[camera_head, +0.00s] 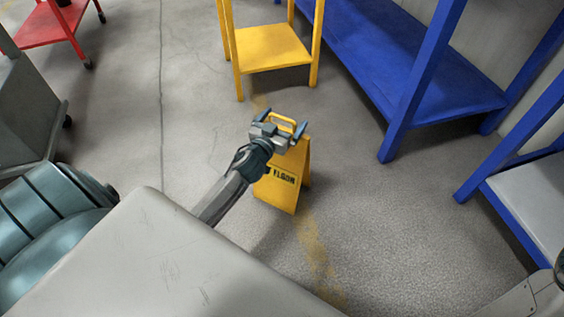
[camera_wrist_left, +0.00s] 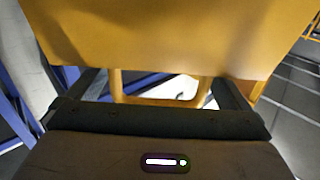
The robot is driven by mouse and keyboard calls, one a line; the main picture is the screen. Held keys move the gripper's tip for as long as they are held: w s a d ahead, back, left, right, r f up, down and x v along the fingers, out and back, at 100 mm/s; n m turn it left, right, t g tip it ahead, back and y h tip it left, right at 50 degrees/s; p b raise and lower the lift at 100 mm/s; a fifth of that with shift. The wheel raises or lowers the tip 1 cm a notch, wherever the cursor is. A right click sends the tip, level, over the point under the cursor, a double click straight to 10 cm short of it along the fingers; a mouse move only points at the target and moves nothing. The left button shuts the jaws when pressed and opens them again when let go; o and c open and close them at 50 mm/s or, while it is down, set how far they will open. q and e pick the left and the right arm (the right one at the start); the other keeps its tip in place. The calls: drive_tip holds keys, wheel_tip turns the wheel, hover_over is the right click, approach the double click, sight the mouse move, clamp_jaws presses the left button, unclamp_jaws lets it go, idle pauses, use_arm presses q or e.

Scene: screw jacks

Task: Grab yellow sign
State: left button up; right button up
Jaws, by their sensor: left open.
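The yellow sign (camera_head: 283,184) is a folding floor sign with dark lettering and a handle loop at its top. It stands upright on the grey floor in the middle of the head view. My left gripper (camera_head: 282,122) is at the top of the sign, with its two fingers apart on either side of the handle. In the left wrist view the sign's yellow panel (camera_wrist_left: 160,40) fills the top, and the handle loop shows between the fingers of my left gripper (camera_wrist_left: 158,92). Whether the fingers touch the handle cannot be told. My right gripper is not in view.
A yellow stand (camera_head: 270,47) is behind the sign. Blue shelving (camera_head: 405,70) runs along the right side, with another blue-framed shelf (camera_head: 535,200) at the right edge. A red cart (camera_head: 45,27) is at the far left. The floor right of the sign is clear.

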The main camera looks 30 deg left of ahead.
use_arm(q)
drive_tip(key=shift+w, duration=0.55)
drive_tip(key=c, duration=1.9)
drive_tip(key=shift+r, duration=0.1)
drive_tip(key=shift+c, duration=0.2)
drive_tip(key=shift+r, duration=0.1)
